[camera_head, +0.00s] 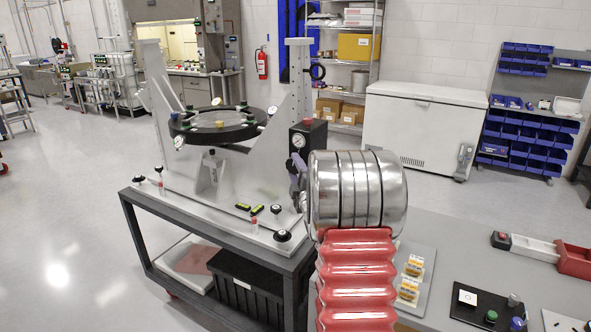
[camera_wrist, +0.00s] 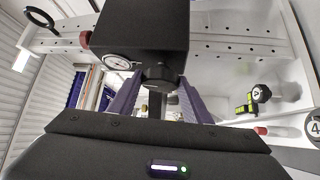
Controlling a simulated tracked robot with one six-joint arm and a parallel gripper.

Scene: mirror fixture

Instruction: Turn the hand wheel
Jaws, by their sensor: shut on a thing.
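The hand wheel, a small black round knob (camera_wrist: 160,78), sits on the near side of a black box (camera_wrist: 140,25) with a white dial gauge (camera_wrist: 118,62) beside it. My gripper (camera_wrist: 157,92) has its purple-grey fingers on either side of the knob and is shut on it. In the head view the black box (camera_head: 311,138) stands at the right end of the mirror fixture. My gripper (camera_head: 296,174) is at its lower front there, partly hidden behind my arm, and the knob cannot be made out.
The fixture's round black mirror ring (camera_head: 218,131) lies level between two pale uprights on a grey cart (camera_head: 215,230). Black-capped knobs (camera_head: 282,236) stand on the fixture base. A bench with a button box (camera_head: 484,306) is at the right. Open floor lies at the left.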

